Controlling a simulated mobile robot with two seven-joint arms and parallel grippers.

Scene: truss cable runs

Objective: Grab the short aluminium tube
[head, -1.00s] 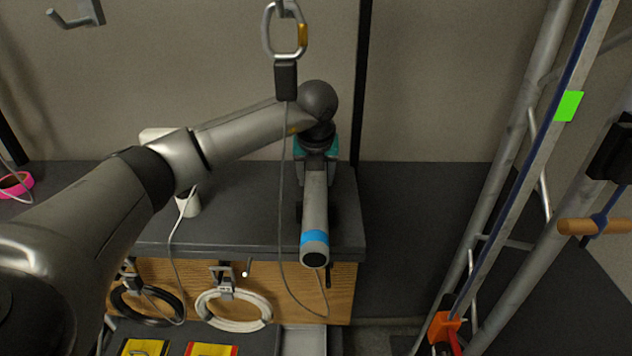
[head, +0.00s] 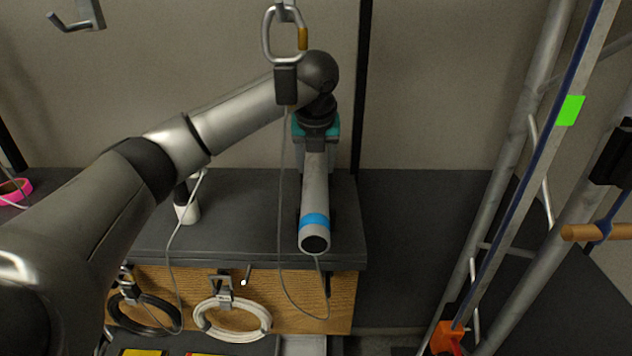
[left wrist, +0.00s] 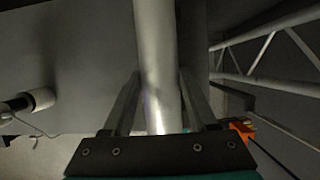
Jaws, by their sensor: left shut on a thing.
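The short aluminium tube (head: 315,190) is a grey cylinder with a blue band near its open end, which faces the camera in the head view. My left gripper (head: 316,150) is shut on the tube near its far end. In the left wrist view the tube (left wrist: 158,60) runs lengthwise between the two fingers of the gripper (left wrist: 158,100). The tube appears above the dark bench top; the gap cannot be judged exactly. My right gripper is not in view.
The dark bench (head: 250,235) has black (head: 145,312) and white (head: 232,318) cable coils on its wooden front. A carabiner (head: 284,35) hangs with a thin cable looping down beside the tube. A metal truss (head: 530,180) stands at the right. A white cylinder (head: 187,205) stands on the bench.

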